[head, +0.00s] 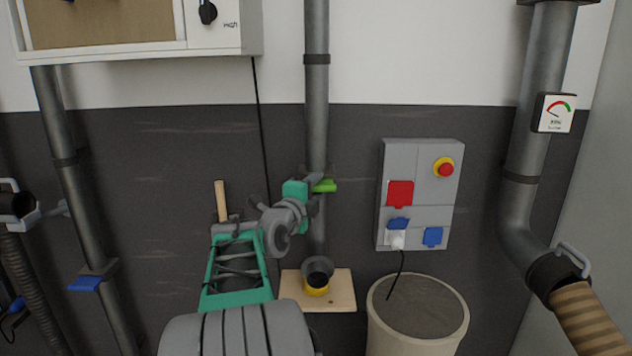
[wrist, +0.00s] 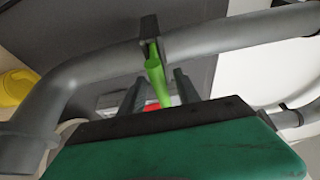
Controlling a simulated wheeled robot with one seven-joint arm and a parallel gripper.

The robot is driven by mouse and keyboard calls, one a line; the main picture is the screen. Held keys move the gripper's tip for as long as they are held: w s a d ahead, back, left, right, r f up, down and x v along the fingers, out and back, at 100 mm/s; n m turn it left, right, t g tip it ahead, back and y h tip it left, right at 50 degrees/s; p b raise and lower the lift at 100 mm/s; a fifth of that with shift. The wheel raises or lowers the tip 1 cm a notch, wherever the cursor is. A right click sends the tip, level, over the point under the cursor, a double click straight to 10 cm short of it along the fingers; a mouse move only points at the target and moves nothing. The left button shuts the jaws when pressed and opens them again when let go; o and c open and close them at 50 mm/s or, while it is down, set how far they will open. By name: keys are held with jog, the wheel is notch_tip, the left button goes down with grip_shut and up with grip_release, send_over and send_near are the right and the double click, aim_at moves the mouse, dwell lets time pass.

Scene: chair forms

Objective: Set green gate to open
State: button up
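The green gate (head: 325,186) is a small bright green tab on the middle vertical grey pipe (head: 316,95), sticking out to the right in the head view. In the wrist view the green gate (wrist: 156,78) runs from a dark bracket on the pipe down between my fingers. My gripper (head: 310,187) is at the pipe, just left of the tab's visible end. In the wrist view my gripper (wrist: 160,82) is open, with one dark finger on each side of the tab and gaps visible. The finger bases are hidden behind the gripper body.
A grey switch box (head: 420,190) with a red stop button is on the wall to the right. A beige bin (head: 378,335) stands below it. A wooden board (head: 343,290) holds a yellow-rimmed port under the pipe. A blue gate (head: 85,283) is on the left pipe.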

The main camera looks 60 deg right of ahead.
jog(key=shift+d, duration=0.55)
grip_shut()
dwell(1.0)
